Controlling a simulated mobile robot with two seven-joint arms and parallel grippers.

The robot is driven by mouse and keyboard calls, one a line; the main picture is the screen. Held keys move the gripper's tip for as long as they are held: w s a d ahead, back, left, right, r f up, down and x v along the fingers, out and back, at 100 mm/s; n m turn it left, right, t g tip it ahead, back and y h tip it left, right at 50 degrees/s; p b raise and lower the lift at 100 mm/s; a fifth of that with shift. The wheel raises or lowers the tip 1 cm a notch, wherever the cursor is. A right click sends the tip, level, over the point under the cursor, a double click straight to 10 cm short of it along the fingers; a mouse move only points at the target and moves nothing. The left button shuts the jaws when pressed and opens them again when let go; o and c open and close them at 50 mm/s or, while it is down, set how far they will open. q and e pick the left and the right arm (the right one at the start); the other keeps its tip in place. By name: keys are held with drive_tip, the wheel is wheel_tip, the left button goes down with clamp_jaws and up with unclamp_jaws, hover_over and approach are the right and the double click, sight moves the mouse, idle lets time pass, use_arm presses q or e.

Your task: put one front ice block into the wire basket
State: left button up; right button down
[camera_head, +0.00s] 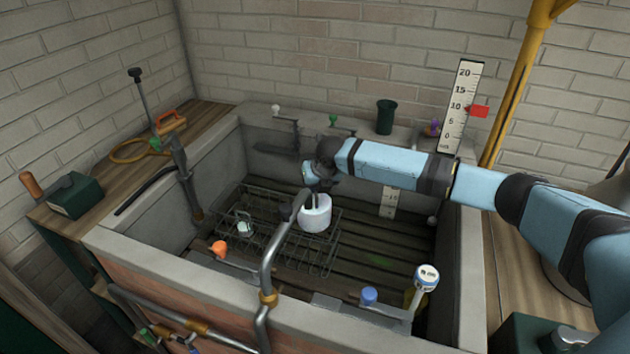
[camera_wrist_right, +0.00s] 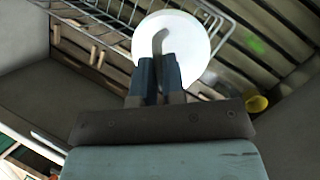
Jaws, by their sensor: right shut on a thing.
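The wire basket (camera_head: 262,255) sits low inside the stone trough, and part of its rim shows in the wrist view (camera_wrist_right: 88,18). My right gripper (camera_head: 317,190) is over the basket's right part. Its fingers (camera_wrist_right: 160,76) are shut on the grey bent handle of a white cylinder (camera_head: 316,214), whose round white top shows in the wrist view (camera_wrist_right: 196,42). The cylinder overlaps the basket's right rim in the picture; I cannot tell whether it touches. I see no other thing clearly recognisable as an ice block. My left gripper is out of view.
A small white thing (camera_head: 244,229) is in the basket's left part. A grey pipe (camera_head: 266,275) rises at the trough's front, partly before the basket. Slatted floor lies right of the basket.

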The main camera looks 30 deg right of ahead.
wheel_tip(320, 180, down, 4)
drive_tip(key=shift+f+b, duration=0.1)
drive_tip(key=shift+b, duration=0.5)
drive_tip(key=shift+f, duration=0.6)
drive_tip(key=c, duration=1.1)
unclamp_jaws()
drive_tip(key=o, duration=0.5)
drive_tip(key=shift+f, duration=0.15)
drive_tip(key=shift+o, duration=0.2)
drive_tip(key=shift+r, duration=0.2)
